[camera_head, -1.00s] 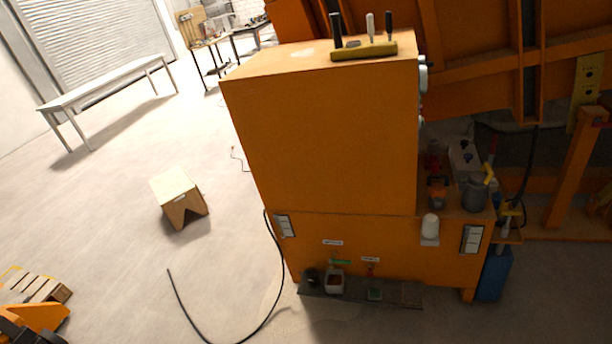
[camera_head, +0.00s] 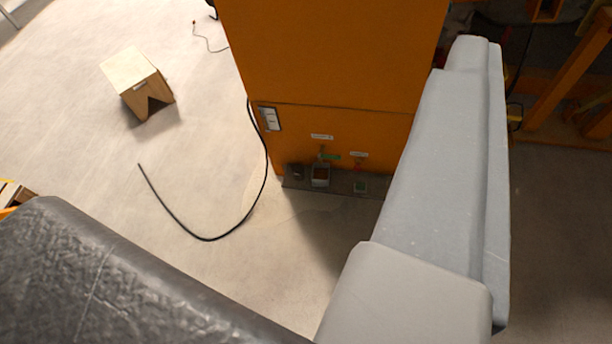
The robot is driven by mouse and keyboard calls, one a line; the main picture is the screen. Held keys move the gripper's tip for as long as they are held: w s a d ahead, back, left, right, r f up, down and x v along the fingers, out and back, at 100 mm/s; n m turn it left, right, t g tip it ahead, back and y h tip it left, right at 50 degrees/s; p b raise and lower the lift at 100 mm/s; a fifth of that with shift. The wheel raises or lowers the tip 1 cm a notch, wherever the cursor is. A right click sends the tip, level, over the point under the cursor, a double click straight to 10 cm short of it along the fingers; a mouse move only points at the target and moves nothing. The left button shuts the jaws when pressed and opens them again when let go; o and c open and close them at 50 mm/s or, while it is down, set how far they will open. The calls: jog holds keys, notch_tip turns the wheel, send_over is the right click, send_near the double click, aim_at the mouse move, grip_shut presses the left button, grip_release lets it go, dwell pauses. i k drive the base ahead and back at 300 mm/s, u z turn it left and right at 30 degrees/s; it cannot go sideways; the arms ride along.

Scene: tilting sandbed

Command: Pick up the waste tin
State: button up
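A low dark shelf (camera_head: 345,188) runs along the foot of the orange cabinet. No gripper fingertips can be made out. A large light grey part, probably mine, crosses the right side and hides the shelf's right end. A black textured part, probably mine too, fills the lower left.
The orange cabinet (camera_head: 330,60) stands at the centre. A black cable (camera_head: 215,238) curls over the floor to its left. A wooden stool (camera_head: 137,82) stands farther left. The floor between the stool and the cable is clear.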

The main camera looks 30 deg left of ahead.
aim_at(320, 174)
jog(key=u, duration=0.1)
jog(key=i, duration=1)
jog(key=z, duration=0.1)
